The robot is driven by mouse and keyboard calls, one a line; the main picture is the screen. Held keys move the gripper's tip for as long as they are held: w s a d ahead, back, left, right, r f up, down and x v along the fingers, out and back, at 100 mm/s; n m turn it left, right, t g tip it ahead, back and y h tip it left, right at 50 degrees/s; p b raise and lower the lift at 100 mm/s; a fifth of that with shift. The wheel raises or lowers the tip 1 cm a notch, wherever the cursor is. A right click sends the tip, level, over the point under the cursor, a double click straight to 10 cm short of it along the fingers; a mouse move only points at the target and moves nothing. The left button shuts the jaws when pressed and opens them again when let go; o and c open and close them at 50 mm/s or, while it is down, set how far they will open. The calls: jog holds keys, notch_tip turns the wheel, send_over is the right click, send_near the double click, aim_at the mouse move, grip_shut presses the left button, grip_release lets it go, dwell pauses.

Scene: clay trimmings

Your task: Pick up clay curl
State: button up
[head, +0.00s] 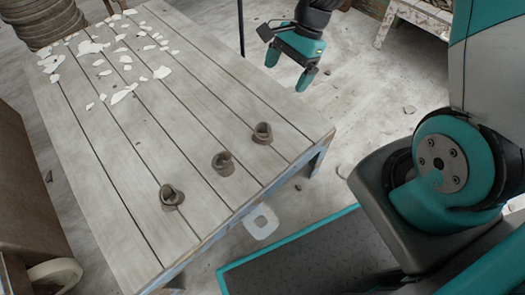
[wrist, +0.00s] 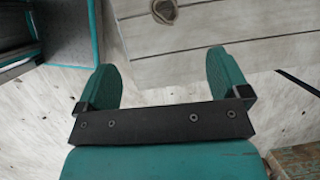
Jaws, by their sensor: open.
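Three brown-grey clay curls lie on a plank table (head: 120,175) in the head view. One is at the near left (head: 171,197), one in the middle (head: 223,163), and one at the right (head: 262,134), close to the table's right edge. My gripper (head: 287,73) is open and empty, out past the table's right side. In the wrist view its two teal fingers (wrist: 168,85) are spread apart with nothing between them. One clay curl shows at the top of the wrist view (wrist: 164,11) on the tabletop, beyond the fingers and apart from them; which one I cannot tell.
White flakes (head: 90,47) lie scattered over the table's far end. A round ribbed container (head: 38,22) stands at the far left. A worn whitish bench (head: 425,15) is at the back right. The tabletop around the curls is clear.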

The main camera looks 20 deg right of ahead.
jog(key=m+b, duration=0.2)
send_near(266, 129)
jog(key=b+x, duration=0.5)
jog(key=shift+s+d+f+b, duration=0.2)
jog(key=shift+s+f+b, duration=0.1)
jog(key=shift+f, duration=0.1)
jog(key=b+x, duration=0.2)
jog(key=x, duration=0.1)
jog(key=b+x, duration=0.2)
jog(key=x, duration=0.1)
jog(key=shift+w+a+b, duration=0.25)
jog(key=shift+a+b, duration=0.1)
jog(key=shift+a, duration=0.05)
jog(key=shift+r, duration=0.1)
jog(key=shift+c, duration=0.4)
jog(key=c, duration=1)
